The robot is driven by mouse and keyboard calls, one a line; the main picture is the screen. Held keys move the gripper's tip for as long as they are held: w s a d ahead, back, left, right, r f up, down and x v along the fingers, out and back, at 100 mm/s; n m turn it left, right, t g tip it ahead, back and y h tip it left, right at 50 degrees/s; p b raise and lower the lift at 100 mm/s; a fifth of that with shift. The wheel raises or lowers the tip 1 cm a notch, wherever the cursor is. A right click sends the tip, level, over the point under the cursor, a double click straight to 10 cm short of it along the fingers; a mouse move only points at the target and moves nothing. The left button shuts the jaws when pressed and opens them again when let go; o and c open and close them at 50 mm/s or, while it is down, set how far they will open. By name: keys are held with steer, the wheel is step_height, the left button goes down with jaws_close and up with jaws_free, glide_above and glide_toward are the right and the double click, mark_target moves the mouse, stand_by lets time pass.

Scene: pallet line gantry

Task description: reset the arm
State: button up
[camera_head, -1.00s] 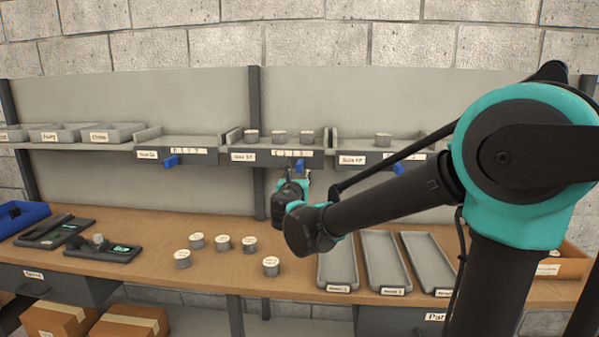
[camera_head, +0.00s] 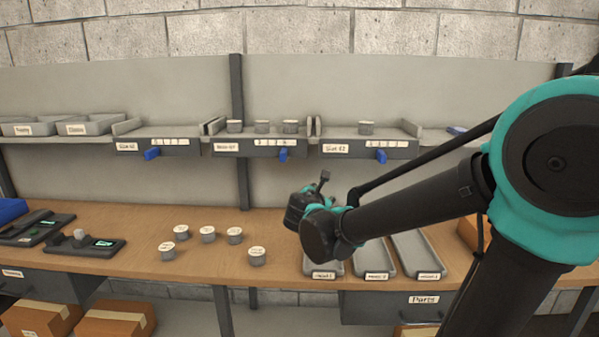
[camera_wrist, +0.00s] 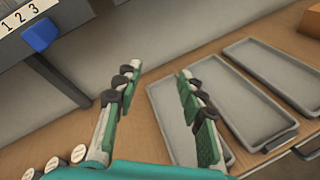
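My gripper (camera_wrist: 158,110) is open and empty in the wrist view, with its two green-padded fingers apart. In the head view my arm reaches in from the right. The wrist end (camera_head: 318,222) is above the bench, over the back of the left grey tray, and the fingers are mostly hidden there.
Several round grey pucks (camera_head: 207,234) stand on the wooden bench (camera_head: 130,220). Three grey trays (camera_head: 420,255) lie right of them. A shelf behind holds slots with blue tabs (camera_head: 381,156) and pucks (camera_head: 290,127). Black devices (camera_head: 85,246) sit at left. Cardboard boxes (camera_head: 115,319) are below.

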steer(key=s+d+f+m+g, duration=0.7)
steer(key=s+d+f+m, duration=0.5)
steer(key=d+f+m, duration=0.3)
steer(key=s+a+f+m+g+y, duration=0.1)
steer(key=s+f+m+g+y, duration=0.2)
steer(key=s+f+m, duration=0.6)
steer(key=s+m, duration=0.2)
steer(key=s, duration=0.1)
steer(key=shift+s+a+f+m+y, duration=0.2)
steer(key=shift+s+a+m+y, duration=0.1)
steer(key=shift+s+a+y, duration=0.1)
